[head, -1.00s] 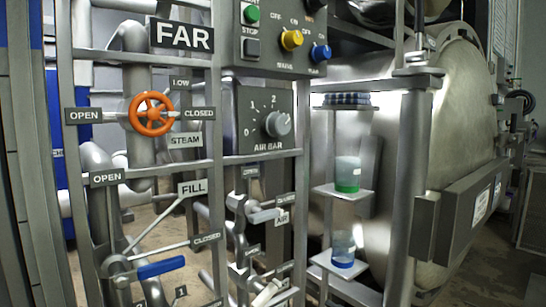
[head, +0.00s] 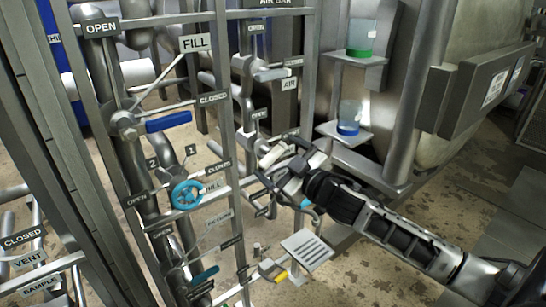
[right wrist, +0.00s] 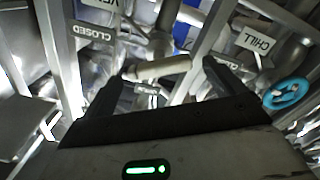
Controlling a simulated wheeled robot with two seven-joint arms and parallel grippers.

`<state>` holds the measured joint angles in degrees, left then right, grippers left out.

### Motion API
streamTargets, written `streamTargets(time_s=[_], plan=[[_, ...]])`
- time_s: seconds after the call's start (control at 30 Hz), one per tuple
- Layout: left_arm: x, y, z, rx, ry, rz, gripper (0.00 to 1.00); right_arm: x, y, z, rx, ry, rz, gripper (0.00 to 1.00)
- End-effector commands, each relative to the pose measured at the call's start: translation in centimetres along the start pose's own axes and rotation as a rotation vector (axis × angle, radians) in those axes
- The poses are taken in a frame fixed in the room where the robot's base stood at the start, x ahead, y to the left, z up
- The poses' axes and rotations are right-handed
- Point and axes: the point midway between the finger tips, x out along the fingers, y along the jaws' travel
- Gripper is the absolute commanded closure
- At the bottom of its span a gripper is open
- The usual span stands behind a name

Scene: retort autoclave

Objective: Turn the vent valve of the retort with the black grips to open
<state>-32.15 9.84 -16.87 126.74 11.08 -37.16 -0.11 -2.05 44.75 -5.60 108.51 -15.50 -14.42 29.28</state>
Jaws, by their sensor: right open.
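A cream lever handle (head: 272,155) sits on the pipework at the middle of the head view. It also shows in the right wrist view (right wrist: 157,68), between the finger tips, below a CLOSED label (right wrist: 92,35) and a partly cut label starting "VE". My right gripper (head: 284,166) is open at this handle; I cannot tell whether the fingers touch it. In the wrist view the gripper (right wrist: 163,80) has one finger on each side of the handle. Black grips are not clearly seen. My left gripper is not in view.
A blue handwheel (head: 187,194) by a CHILL label and a blue lever (head: 168,122) by the FILL label (head: 195,43) are left of my right gripper. A yellow-tipped lever (head: 273,271) is below it. Shelves with a green-based cup (head: 361,38) and blue-based cup (head: 349,117) stand right.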

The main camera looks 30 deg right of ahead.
Motion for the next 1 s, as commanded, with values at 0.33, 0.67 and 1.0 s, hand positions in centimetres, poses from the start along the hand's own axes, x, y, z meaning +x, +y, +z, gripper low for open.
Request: streamTargets(time_s=[0.33, 0.67, 1.0], plan=[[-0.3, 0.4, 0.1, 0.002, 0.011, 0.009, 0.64, 2.7, 0.0, 0.0, -0.001, 0.000, 0.000, 0.05], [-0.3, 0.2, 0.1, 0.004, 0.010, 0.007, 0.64, 2.8, 0.0, 0.0, -0.001, 0.000, 0.000, 0.25], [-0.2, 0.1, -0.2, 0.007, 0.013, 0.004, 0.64, 2.7, 0.0, 0.0, -0.010, 0.000, 0.000, 0.50]])
